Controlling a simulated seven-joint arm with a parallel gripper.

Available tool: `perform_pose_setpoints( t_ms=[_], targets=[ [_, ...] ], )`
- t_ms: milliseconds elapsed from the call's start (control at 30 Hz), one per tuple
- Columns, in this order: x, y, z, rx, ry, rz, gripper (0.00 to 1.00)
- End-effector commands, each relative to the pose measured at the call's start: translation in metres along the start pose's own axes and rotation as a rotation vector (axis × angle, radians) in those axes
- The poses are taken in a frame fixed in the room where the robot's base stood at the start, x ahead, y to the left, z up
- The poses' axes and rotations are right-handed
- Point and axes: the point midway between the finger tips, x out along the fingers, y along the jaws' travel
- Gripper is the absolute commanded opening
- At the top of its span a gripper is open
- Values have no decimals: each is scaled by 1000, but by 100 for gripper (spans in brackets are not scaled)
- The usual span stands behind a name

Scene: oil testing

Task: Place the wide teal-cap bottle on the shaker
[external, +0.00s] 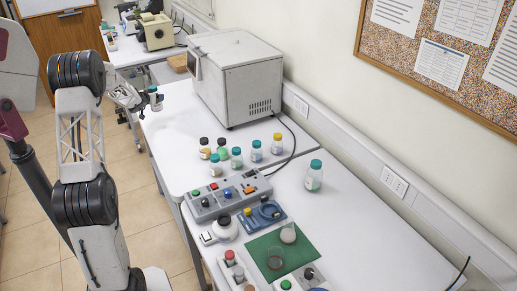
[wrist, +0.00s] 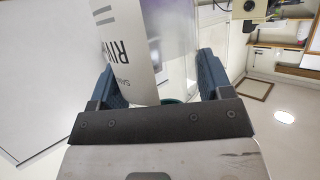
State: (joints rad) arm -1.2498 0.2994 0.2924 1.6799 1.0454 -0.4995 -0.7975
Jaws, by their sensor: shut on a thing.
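My gripper (external: 141,98) is at the far left of the bench, beyond the near table edge. It is shut on a bottle with a teal cap (external: 153,88). In the wrist view, the bottle's white label with black lettering (wrist: 122,45) shows between the fingers of my gripper (wrist: 160,75), and a bit of teal shows below it. The bottle looks upright in the external view; its base is small and hard to see. I cannot tell for sure which device is the shaker; a grey unit with coloured buttons (external: 226,196) stands on the bench.
A large grey box oven (external: 235,80) stands at the back. Several capped bottles (external: 237,158) cluster before it. Another teal-cap bottle (external: 313,177) stands alone to the right. A green mat (external: 262,246) with glassware lies in front. The white bench is clear left of the oven.

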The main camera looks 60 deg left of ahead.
Motion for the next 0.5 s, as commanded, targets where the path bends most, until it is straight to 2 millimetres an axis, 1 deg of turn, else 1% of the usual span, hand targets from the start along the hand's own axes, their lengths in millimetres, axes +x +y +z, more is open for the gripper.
perform_pose_setpoints(
  t_ms=[267,367,500],
  targets=[
    [1,0,1,0,1,-1,35],
    [4,0,8,0,0,0,35],
    [10,0,23,-1,-1,0,35]
  ],
)
